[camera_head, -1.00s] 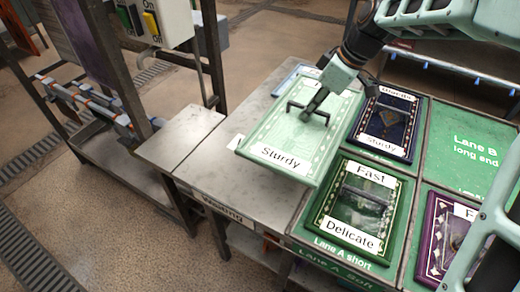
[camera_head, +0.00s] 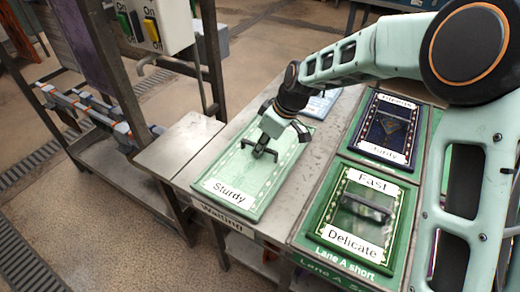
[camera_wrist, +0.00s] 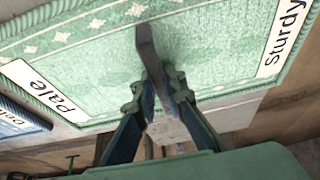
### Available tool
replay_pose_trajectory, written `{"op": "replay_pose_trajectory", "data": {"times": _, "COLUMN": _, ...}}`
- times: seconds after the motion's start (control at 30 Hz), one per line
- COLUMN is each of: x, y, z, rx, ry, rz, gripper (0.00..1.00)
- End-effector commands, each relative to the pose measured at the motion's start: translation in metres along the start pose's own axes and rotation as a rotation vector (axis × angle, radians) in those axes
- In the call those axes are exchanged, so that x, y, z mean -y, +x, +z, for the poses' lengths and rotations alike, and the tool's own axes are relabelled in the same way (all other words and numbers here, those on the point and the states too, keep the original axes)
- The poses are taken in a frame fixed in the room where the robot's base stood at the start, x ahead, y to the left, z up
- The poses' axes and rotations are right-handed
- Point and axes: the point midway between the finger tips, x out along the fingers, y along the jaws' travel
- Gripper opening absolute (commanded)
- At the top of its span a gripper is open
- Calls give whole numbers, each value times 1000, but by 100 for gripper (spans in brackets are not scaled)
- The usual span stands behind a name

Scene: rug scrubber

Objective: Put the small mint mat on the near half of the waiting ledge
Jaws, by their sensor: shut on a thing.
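The small mint mat (camera_head: 236,184), with a white "Sturdy" label at its near end, is over the near part of the grey waiting ledge (camera_head: 291,192). It looks flat and low; I cannot tell whether it touches the ledge. My gripper (camera_head: 264,150) is shut on the dark handle in the mat's middle. In the wrist view my gripper (camera_wrist: 162,92) grips this handle, and the mint mat (camera_wrist: 95,65) shows "Pale" and "sturdy" labels. The "Waiting" label shows on the ledge's front edge.
A pale blue mat (camera_head: 322,104) lies on the far part of the ledge, close to the mint mat. To the right, a dark blue mat (camera_head: 386,128) and a green "Fast / Delicate" mat (camera_head: 358,208) lie on green lanes. A metal side shelf (camera_head: 180,146) adjoins on the left.

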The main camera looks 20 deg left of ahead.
Motion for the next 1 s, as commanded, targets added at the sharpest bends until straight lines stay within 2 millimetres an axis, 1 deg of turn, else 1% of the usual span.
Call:
{"op": "replay_pose_trajectory", "data": {"times": 0.03, "x": 0, "y": 6, "z": 2, "rx": -1, "ry": -1, "rz": 0, "gripper": 0}}
{"op": "replay_pose_trajectory", "data": {"times": 0.07, "x": 0, "y": 8, "z": 3, "rx": -2, "ry": -1, "rz": 1, "gripper": 0}}
{"op": "replay_pose_trajectory", "data": {"times": 0.37, "x": -1, "y": 10, "z": 3, "rx": -2, "ry": -1, "rz": 2, "gripper": 0}}
{"op": "replay_pose_trajectory", "data": {"times": 0.4, "x": 0, "y": 10, "z": 4, "rx": -2, "ry": -1, "rz": 1, "gripper": 12}}
{"op": "replay_pose_trajectory", "data": {"times": 0.53, "x": 0, "y": 10, "z": 4, "rx": -2, "ry": -1, "rz": 1, "gripper": 27}}
{"op": "replay_pose_trajectory", "data": {"times": 0.57, "x": 0, "y": 10, "z": 4, "rx": -2, "ry": -1, "rz": 1, "gripper": 28}}
{"op": "replay_pose_trajectory", "data": {"times": 0.87, "x": 0, "y": 7, "z": 2, "rx": -2, "ry": -1, "rz": 2, "gripper": 28}}
{"op": "replay_pose_trajectory", "data": {"times": 0.97, "x": -2, "y": -3, "z": 2, "rx": -4, "ry": 0, "rz": 5, "gripper": 28}}
{"op": "replay_pose_trajectory", "data": {"times": 1.0, "x": -2, "y": -9, "z": 2, "rx": -4, "ry": 1, "rz": 5, "gripper": 28}}
